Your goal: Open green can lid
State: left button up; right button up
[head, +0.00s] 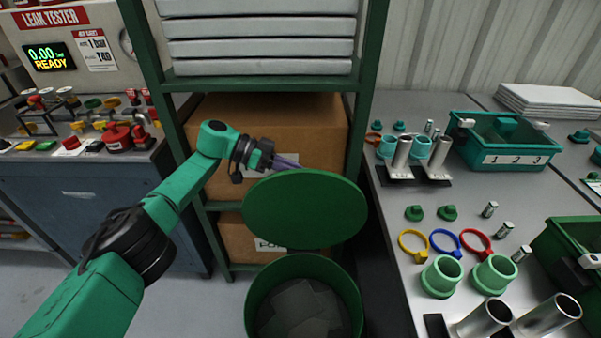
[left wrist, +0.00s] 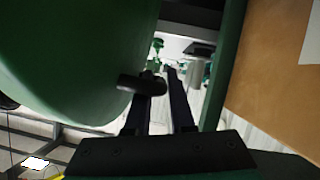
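The green can (head: 258,300) stands on the floor at the bottom middle of the head view, with grey flat pieces visible inside. Its round green lid (head: 305,210) is raised and tilted up behind the opening; it fills the left of the left wrist view (left wrist: 70,50). My left gripper (head: 288,163) is at the lid's upper rim, on its far side. In the left wrist view its two fingers (left wrist: 161,72) stand a little apart. A dark round-ended tab (left wrist: 143,85) by the lid overlaps the left finger; a gap shows to the right finger. My right gripper is out of view.
A green shelf rack (head: 376,60) with cardboard boxes (head: 270,120) stands close behind the lid. A grey workbench (head: 395,215) to the right carries tubes, rings and a green bin (head: 510,160). A leak tester bench (head: 90,190) stands at the left.

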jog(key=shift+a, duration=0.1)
pick_arm(q)
jog(key=shift+a, duration=0.1)
jog(key=b+v, duration=0.1)
jog(key=v, duration=0.6)
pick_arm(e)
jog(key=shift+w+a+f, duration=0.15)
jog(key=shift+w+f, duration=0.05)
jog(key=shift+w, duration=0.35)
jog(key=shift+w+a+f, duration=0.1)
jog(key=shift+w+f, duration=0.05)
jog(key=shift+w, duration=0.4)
pick_arm(q)
jog(key=shift+a+r, duration=0.1)
